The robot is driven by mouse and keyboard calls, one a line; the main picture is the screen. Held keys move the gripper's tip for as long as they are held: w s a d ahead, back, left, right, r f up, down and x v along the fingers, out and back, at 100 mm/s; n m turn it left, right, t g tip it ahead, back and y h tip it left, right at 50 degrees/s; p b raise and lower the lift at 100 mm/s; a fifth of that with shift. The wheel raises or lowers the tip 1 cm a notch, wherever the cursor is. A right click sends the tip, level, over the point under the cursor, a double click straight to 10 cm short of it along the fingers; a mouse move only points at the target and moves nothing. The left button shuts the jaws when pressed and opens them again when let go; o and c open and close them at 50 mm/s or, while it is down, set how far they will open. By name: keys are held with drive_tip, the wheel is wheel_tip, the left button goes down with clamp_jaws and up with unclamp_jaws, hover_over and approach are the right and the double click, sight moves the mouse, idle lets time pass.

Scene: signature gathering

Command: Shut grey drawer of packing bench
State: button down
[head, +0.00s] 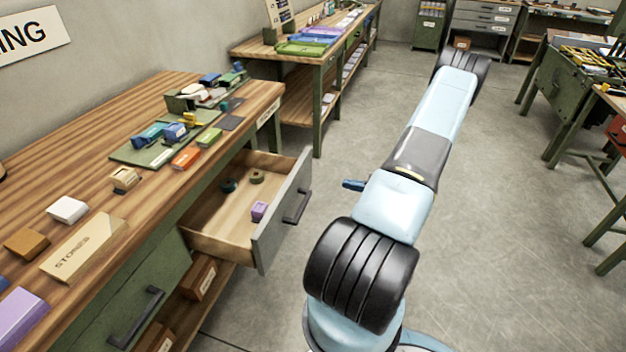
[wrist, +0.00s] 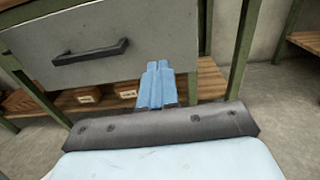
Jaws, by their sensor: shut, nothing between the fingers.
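The grey drawer (head: 283,217) of the wooden-topped packing bench (head: 150,95) stands pulled out, its wooden inside showing. Inside it lie a purple block (head: 259,211) and two dark round rolls (head: 243,181). Its grey front with a dark bar handle (head: 296,206) faces my arm. In the wrist view the drawer front (wrist: 150,35) fills the upper left, its handle (wrist: 90,52) left of my fingers. My gripper (wrist: 158,66) is shut and empty, its blue fingers pointing towards the front's lower right part. In the head view the fingertips (head: 346,185) show right of the drawer, apart from it.
The bench top carries a green tray (head: 150,152), small blocks and a wooden sign (head: 84,246). Below is a green drawer with a dark handle (head: 136,318) and a shelf with brown boxes (head: 196,279). Another bench (head: 320,55) stands behind. Grey floor is clear right of my arm.

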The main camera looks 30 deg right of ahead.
approach(306, 176)
drive_tip(key=x, duration=0.6)
drive_tip(key=shift+w+a, duration=0.25)
drive_tip(key=shift+a, duration=0.05)
